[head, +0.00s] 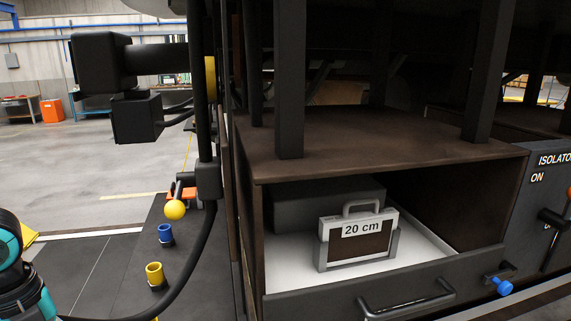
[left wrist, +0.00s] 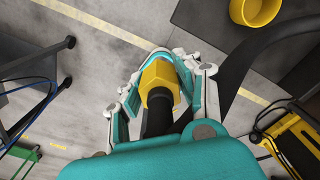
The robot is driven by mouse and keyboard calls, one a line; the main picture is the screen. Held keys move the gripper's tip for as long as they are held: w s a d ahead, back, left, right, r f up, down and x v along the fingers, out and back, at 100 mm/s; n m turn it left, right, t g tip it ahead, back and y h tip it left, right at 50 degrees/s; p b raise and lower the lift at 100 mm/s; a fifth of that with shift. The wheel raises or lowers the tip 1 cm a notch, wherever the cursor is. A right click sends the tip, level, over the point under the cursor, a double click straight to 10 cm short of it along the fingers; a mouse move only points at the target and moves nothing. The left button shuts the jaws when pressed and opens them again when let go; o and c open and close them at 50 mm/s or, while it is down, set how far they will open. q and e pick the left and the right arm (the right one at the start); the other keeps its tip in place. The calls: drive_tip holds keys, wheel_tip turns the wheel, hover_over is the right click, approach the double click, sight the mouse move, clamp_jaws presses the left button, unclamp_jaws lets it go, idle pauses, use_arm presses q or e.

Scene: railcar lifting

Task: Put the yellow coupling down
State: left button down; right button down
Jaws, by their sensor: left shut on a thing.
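In the left wrist view my left gripper (left wrist: 163,80) is shut on the yellow coupling (left wrist: 159,74), a yellow faceted piece with a black hose end. The coupling is held above the grey floor, apart from anything below. A yellow cup-shaped holder (left wrist: 256,8) is at the top right of that view. In the head view a yellow holder (head: 155,275) stands on the dark mat at lower left. A teal part of my left arm shows at the left edge there, but the held coupling cannot be made out. My right gripper is not in view.
A black hose (head: 186,270) curves down to the lower left. A blue holder (head: 165,236) stands behind the yellow one, and a yellow ball (head: 174,210) is farther back. An open drawer (head: 440,250) holds a "20 cm" case (head: 357,238). An isolator panel (head: 545,195) is at right.

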use_arm(q)
drive_tip(key=m, duration=0.1)
drive_tip(key=d+m, duration=0.1)
drive_tip(key=m, duration=0.1)
drive_tip(key=shift+d+f, duration=0.1)
drive_tip(key=w+d+f+n, duration=0.1)
drive_tip(key=d+n, duration=0.6)
drive_tip(key=n, duration=0.7)
drive_tip(key=w+d+f+n, duration=0.2)
drive_tip(key=d+n, duration=0.6)
drive_tip(key=n, duration=0.5)
drive_tip(key=shift+w+f+n, duration=0.2)
drive_tip(key=shift+f+n, duration=0.2)
drive_tip(key=shift+f, duration=0.5)
